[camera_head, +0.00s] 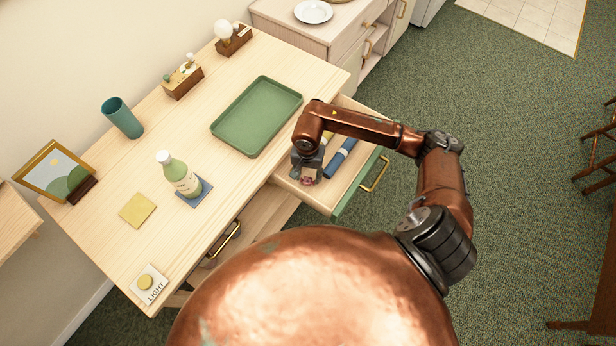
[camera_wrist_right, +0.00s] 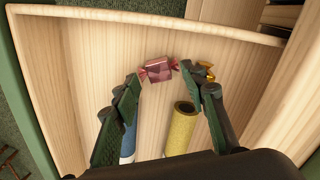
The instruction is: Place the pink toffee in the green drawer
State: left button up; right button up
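The pink toffee (camera_head: 307,181) is a small wrapped sweet at the tip of my right gripper (camera_head: 307,176). In the right wrist view the pink toffee (camera_wrist_right: 159,70) spans the space between the two fingertips of my right gripper (camera_wrist_right: 160,73), its twisted ends at the fingers. The gripper looks shut on it. The green drawer (camera_head: 352,193), with a green front and pale wooden inside, is pulled open; the gripper and toffee are over its inside. I cannot tell whether the toffee touches the drawer floor (camera_wrist_right: 90,60). My left gripper is not in view.
In the drawer lie a blue roll (camera_head: 341,157), a yellow roll (camera_wrist_right: 181,128) and a gold-wrapped sweet (camera_wrist_right: 206,70). The desk (camera_head: 215,100) holds a green tray (camera_head: 256,117), a bottle (camera_head: 178,175) and a teal cup (camera_head: 122,118). A gold handle (camera_head: 378,174) juts from the drawer front.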

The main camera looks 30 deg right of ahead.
aim_at(308, 179)
notch_tip(308, 179, up, 10)
jog(key=shift+r+p, duration=0.25)
jog(key=shift+p, duration=0.05)
